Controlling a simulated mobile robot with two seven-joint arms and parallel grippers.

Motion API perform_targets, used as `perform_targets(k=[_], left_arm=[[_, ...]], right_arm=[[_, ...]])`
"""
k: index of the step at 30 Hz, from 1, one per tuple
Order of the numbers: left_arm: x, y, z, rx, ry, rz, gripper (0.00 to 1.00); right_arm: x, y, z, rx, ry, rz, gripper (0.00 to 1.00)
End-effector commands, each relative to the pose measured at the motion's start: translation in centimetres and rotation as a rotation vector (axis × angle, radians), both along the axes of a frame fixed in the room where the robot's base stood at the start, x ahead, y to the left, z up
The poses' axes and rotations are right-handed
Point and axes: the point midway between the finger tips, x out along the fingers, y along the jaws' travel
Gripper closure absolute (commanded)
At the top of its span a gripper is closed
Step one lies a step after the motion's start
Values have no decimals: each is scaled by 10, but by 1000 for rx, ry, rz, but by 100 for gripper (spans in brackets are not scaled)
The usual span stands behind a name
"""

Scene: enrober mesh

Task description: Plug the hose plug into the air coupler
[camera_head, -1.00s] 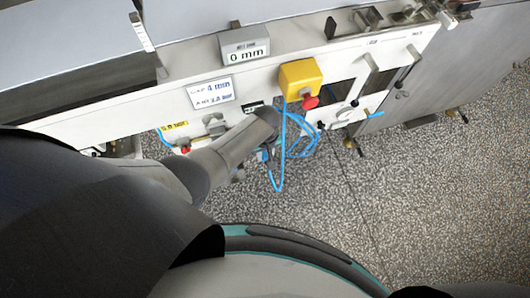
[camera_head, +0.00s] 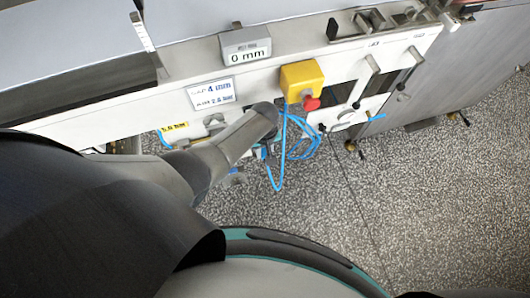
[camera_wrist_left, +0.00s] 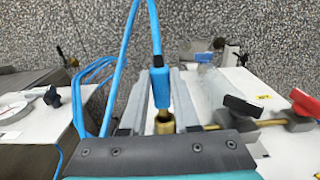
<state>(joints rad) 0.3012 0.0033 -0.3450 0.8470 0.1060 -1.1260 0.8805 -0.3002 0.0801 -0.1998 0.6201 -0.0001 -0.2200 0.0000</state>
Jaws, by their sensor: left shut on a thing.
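The hose plug, a blue sleeve with a brass end (camera_wrist_left: 162,92), sits between the two grey fingers of my left gripper (camera_wrist_left: 166,102) in the left wrist view. The gripper is shut on it, and blue hose runs up from the sleeve. In the head view my left arm reaches to the machine's front, and its wrist hides the gripper. A brass fitting with a red-handled valve (camera_wrist_left: 298,118) stands right of the fingers; I cannot tell if its near end is the air coupler. The plug appears apart from this fitting. My right gripper is not in view.
Blue hose loops (camera_head: 277,172) hang below the yellow box with a red button (camera_head: 302,82). The white machine panel (camera_head: 160,101) carries labels, levers and knobs. A dark knob (camera_wrist_left: 52,97) stands left in the left wrist view. Speckled floor (camera_head: 430,210) is open to the right.

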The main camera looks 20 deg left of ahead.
Motion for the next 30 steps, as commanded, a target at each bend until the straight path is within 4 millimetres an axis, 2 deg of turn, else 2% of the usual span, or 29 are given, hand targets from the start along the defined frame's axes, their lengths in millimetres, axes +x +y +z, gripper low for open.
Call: perform_targets(k=[27, 28, 30], left_arm=[[21, 13, 0, 0, -4, 0, 100], [20, 13, 1, 1, -4, 0, 68], [20, 13, 1, 0, -4, 0, 60]], right_arm=[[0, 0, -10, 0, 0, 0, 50], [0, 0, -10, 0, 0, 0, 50], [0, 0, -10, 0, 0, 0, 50]])
